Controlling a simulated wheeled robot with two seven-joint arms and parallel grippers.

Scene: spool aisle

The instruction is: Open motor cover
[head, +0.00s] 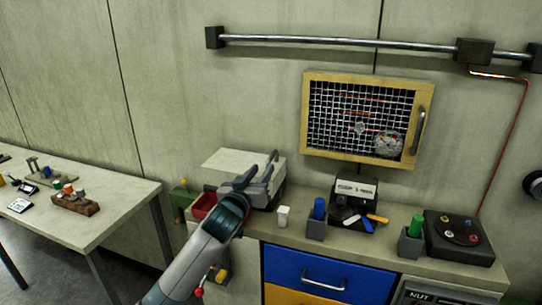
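No part is labelled as a motor cover. A yellow-framed wire-mesh door (309,110) on the wall is shut, with a grey handle (419,131) on its right side. Copper-coloured lines and a round gauge (388,144) show behind the mesh. A pale box with a flat top (238,161) stands at the left end of the workbench. My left gripper (265,170) is in front of this box, its dark fingers apart, with nothing seen between them. It hides part of the box, and I cannot tell whether it touches it. My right gripper is out of view.
The workbench holds a red bin (203,206), a white cup (284,216), a blue cylinder (319,208) in a holder, a black stand (355,190), a green cylinder (416,225) and a black box with knobs (459,238). A blue drawer (290,271) is shut. A side table (110,195) stands left.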

